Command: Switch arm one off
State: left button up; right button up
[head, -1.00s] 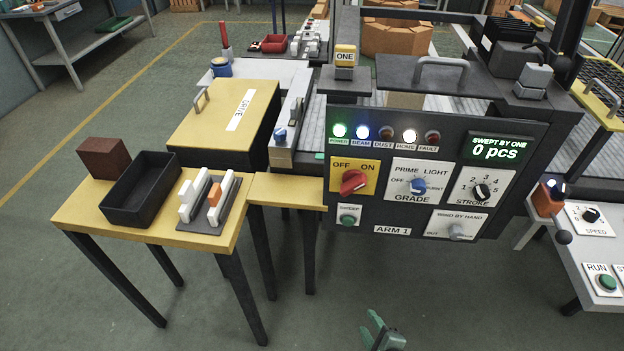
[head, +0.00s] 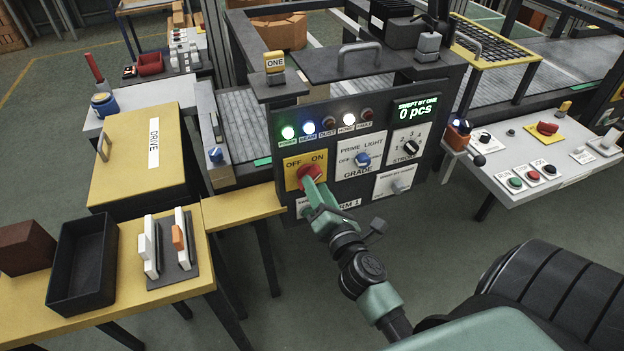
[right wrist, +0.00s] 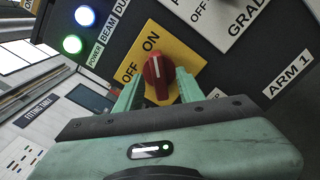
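The red rotary knob (head: 309,175) sits on a yellow OFF/ON plate (head: 292,167) on the dark ARM 1 panel (head: 342,196). In the right wrist view the knob (right wrist: 157,77) has its grip lined up toward the ON label. My right gripper (head: 314,187) reaches the knob from below. In the right wrist view its green fingers (right wrist: 157,92) stand on either side of the knob, with gaps visible, so it looks open around it. The POWER lamp (head: 288,132) is lit green. My left gripper is not in view.
The GRADE knob (head: 363,159) and STROKE knob (head: 411,146) are right of the red knob. The display (head: 415,109) reads 0 pcs. A yellow table (head: 190,274) with a black tray (head: 83,262) stands left. A white console (head: 540,165) with buttons stands right.

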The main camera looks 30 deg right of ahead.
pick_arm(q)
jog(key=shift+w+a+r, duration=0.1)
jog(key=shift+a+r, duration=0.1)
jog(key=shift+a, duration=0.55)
pick_arm(e)
jog(key=shift+x, duration=1.1)
jog(key=shift+c, duration=0.4)
jog(key=shift+a, duration=0.1)
grip_shut()
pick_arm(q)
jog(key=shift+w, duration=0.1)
